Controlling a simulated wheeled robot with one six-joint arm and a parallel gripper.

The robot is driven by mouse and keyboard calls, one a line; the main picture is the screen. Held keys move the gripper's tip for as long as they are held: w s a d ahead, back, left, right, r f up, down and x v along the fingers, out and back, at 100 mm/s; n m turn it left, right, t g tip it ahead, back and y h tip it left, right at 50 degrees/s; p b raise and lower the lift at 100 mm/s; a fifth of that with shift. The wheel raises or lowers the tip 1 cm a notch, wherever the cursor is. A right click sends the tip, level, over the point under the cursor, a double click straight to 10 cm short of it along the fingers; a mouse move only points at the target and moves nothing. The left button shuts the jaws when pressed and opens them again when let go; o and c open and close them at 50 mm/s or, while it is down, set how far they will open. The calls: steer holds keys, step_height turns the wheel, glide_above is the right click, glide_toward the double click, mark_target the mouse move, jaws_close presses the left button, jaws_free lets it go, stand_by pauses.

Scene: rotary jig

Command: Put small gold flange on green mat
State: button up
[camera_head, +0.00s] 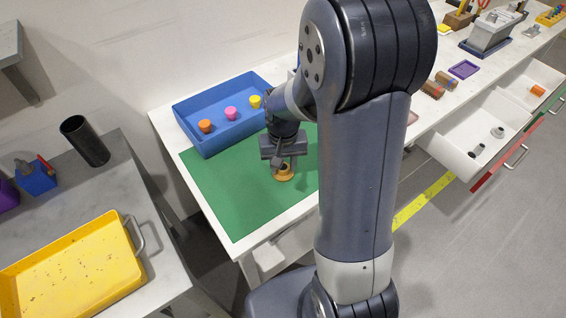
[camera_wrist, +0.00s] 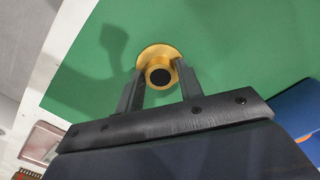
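The small gold flange (camera_wrist: 155,52) is a round gold disc with a raised hub and a dark hole, seen in the wrist view between my fingertips. It also shows in the head view (camera_head: 284,174) just under my gripper (camera_head: 285,163). In the wrist view my gripper (camera_wrist: 160,78) has one finger against each side of the hub and looks shut on it. The green mat (camera_head: 233,191) lies flat on the white table, below the flange. A rounded shadow on the mat stands apart from the flange, so the flange seems slightly above the mat.
A blue tray (camera_head: 196,143) with orange, pink and yellow pieces stands behind the mat. A grey table with a yellow tray (camera_head: 80,272) is at the left. Open white drawers (camera_head: 470,128) stick out at the right. The mat around the flange is clear.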

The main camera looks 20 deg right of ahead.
mark_target(283, 168)
steer(key=o, duration=0.3)
step_height(283, 168, up, 12)
steer(key=shift+r, duration=0.2)
stand_by(0.4)
